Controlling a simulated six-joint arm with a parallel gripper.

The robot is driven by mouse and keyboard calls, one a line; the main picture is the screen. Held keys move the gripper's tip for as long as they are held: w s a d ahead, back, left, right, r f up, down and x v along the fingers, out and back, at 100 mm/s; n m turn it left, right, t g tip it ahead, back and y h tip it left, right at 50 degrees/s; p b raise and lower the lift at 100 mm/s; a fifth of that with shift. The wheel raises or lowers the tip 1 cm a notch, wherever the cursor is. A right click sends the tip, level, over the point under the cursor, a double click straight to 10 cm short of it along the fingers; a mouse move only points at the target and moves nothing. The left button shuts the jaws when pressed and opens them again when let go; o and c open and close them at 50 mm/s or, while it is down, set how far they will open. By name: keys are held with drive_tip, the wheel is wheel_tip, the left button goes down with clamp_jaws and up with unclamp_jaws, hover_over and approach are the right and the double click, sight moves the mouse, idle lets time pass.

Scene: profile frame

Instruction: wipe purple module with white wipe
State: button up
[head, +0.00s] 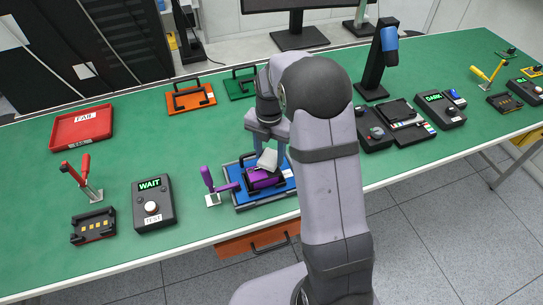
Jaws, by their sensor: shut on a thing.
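The purple module (258,181) sits in a blue frame (243,198) near the table's front edge, in the middle of the head view. My gripper (267,155) is above it, pointing down, shut on the white wipe (268,159). The wipe is a small pale pad at the module's upper side. It appears to be touching the module or just above it; I cannot tell which. My arm hides part of the frame's right side.
A purple-handled clamp (210,183) stands just left of the frame. A dark box reading WAIT (154,205) and a red-handled clamp (80,178) are further left. A red tray (82,128) lies back left. Orange (191,97) and green (240,84) handled panels lie behind. Black devices (404,112) stand right.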

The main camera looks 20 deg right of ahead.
drive_tip(key=shift+r+p, duration=2.4)
drive_tip(key=shift+r, duration=1.1)
drive_tip(key=shift+r+p, duration=0.2)
drive_tip(key=shift+p, duration=1.45)
drive_tip(key=shift+f+p, duration=0.2)
drive_tip(key=shift+p, duration=0.25)
drive_tip(key=shift+f, duration=0.1)
